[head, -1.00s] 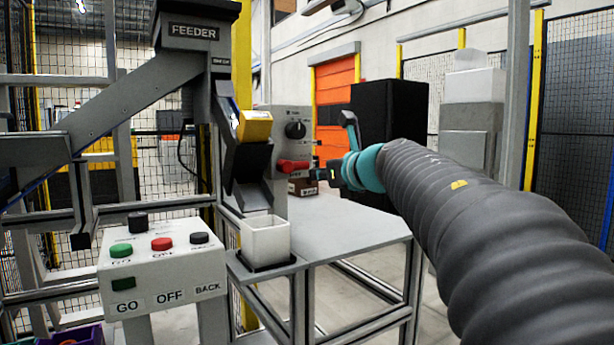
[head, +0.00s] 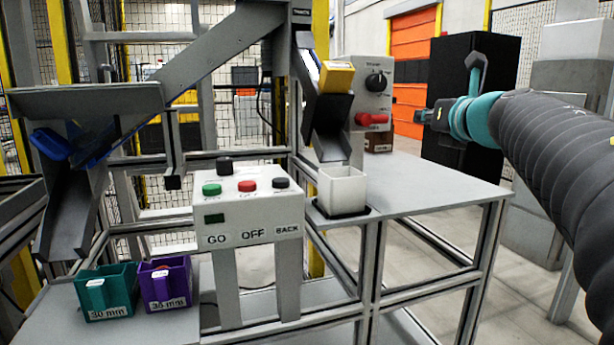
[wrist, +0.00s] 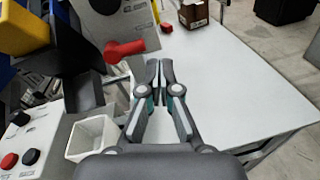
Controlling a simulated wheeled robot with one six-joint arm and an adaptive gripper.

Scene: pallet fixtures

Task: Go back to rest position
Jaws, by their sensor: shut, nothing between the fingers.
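My gripper (wrist: 160,78) is shut and empty, held above the grey table top in the wrist view. In the head view my arm reaches in from the right, and its end stands over the table's right part, with the fingers too small to judge there. A white square bin (head: 342,190) stands on the table under the feeder chute (head: 328,125); it also shows in the wrist view (wrist: 91,138), left of my gripper. The red lever (head: 371,119) on the grey switch box (head: 375,80) lies beyond my gripper to the left.
A button box (head: 246,213) with GO, OFF and BACK labels stands at the front. A teal bin (head: 106,292) and a purple bin (head: 166,284) sit on a lower shelf at left. A brown box (wrist: 194,15) stands at the table's back. The table's right part (head: 430,186) is clear.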

